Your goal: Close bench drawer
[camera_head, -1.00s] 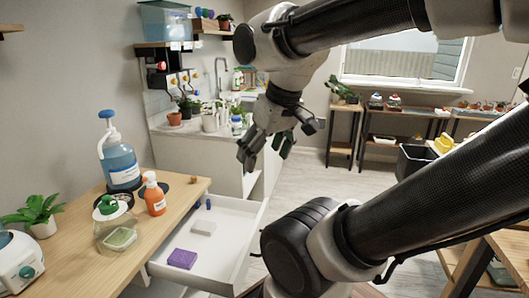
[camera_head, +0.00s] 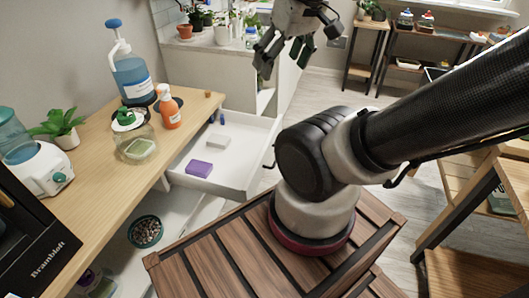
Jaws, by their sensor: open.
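The bench drawer (camera_head: 246,177) is white and stands pulled out from under the wooden bench top (camera_head: 98,160). A purple block (camera_head: 199,168), a pale block (camera_head: 217,141) and a small blue item (camera_head: 222,118) lie in it. A handle shows at its front edge. My gripper (camera_head: 283,72) is at the top of the view, open and empty. In the picture it is above the drawer's far corner, apart from it. My arm hides part of the floor to the drawer's right.
On the bench stand a large blue pump bottle (camera_head: 133,79), an orange bottle (camera_head: 169,111), a glass jar (camera_head: 134,142), a plant (camera_head: 60,126) and a white appliance (camera_head: 38,167). A bowl of pebbles (camera_head: 145,231) sits below the bench. Floor beyond the drawer is clear.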

